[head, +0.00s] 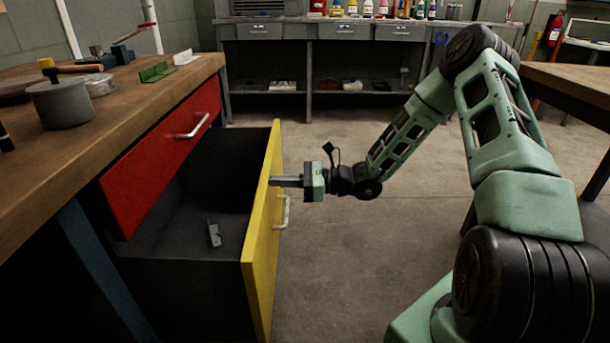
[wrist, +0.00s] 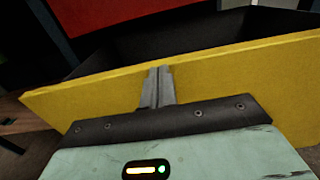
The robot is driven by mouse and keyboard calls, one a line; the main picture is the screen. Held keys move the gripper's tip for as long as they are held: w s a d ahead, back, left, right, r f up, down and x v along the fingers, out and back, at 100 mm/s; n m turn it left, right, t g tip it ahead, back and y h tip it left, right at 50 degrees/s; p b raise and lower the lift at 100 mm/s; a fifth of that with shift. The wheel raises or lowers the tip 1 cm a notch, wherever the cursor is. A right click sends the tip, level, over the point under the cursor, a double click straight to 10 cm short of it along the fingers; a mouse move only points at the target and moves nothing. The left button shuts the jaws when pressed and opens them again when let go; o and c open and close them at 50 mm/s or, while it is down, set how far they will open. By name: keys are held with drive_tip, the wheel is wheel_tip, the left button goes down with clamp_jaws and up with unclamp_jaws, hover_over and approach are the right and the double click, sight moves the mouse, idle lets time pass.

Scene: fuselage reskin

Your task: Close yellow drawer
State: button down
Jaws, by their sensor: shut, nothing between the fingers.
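The yellow drawer (head: 262,225) is pulled far out below the red drawer (head: 165,160) of the workbench. Its dark inside shows, with a small grey piece (head: 214,234) lying on its floor. A metal handle (head: 284,212) is on its yellow front. My gripper (head: 276,181) is shut and empty, its fingers pointing left at the upper part of the yellow front, above the handle. In the wrist view the shut fingers (wrist: 158,82) overlap the yellow front (wrist: 215,80); I cannot tell whether they touch it. The handle is hidden in the wrist view.
The wooden bench top (head: 120,110) at left holds a grey pot (head: 63,103) and small brackets. A back bench (head: 330,30) carries several bottles. Another table (head: 575,85) stands at right. The concrete floor (head: 340,245) around my gripper is clear.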

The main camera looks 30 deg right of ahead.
drive_tip(key=p+x, duration=0.3)
drive_tip(key=x, duration=1.8)
drive_tip(key=shift+w+r, duration=0.1)
drive_tip(key=shift+r, duration=0.05)
